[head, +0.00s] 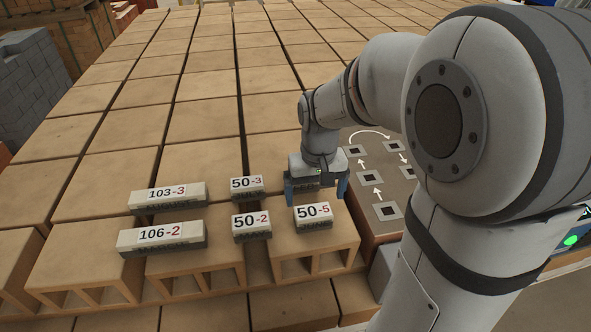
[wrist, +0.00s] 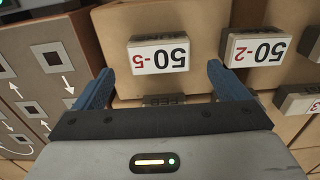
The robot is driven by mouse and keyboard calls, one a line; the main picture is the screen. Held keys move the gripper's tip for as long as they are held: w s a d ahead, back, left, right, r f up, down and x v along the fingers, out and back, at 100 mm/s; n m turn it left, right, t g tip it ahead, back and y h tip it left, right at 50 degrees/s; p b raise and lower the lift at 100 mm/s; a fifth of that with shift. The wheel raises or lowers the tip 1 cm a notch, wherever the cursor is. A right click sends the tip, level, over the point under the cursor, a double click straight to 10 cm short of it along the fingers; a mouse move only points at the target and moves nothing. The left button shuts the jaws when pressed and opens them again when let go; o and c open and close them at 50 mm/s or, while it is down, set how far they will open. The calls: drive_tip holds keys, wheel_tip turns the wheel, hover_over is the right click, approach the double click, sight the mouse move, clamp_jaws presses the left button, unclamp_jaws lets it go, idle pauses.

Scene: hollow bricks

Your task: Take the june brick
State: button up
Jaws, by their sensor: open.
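Small grey label bricks lie on large tan hollow bricks. They read 103-3 (head: 167,197), 106-2 (head: 162,239), 50-3 (head: 246,188), 50-2 (head: 251,227) and 50-5 (head: 312,218). My gripper (head: 315,194) is open, pointing down behind the 50-5 brick. In the wrist view, another dark lettered brick (wrist: 164,100) shows between my fingers (wrist: 161,73), mostly hidden by the gripper body. The 50-5 brick (wrist: 158,55) lies just beyond the fingertips.
The 50-2 brick (wrist: 255,48) lies to one side of the fingers. A brown panel (head: 372,200) with grey squares and white arrows stands right of the gripper. Rows of tan blocks (head: 200,105) fill the back. Grey blocks (head: 35,85) are stacked far left.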

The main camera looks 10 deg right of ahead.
sight(313, 211)
drive_tip(key=shift+o, duration=0.4)
drive_tip(key=shift+w+f, duration=0.7)
drive_tip(key=shift+f, duration=0.25)
wheel_tip(313, 211, down, 7)
drive_tip(key=shift+d+f, duration=0.15)
drive_tip(key=shift+f, duration=0.05)
drive_tip(key=shift+c, duration=0.6)
drive_tip(key=c, duration=1.1)
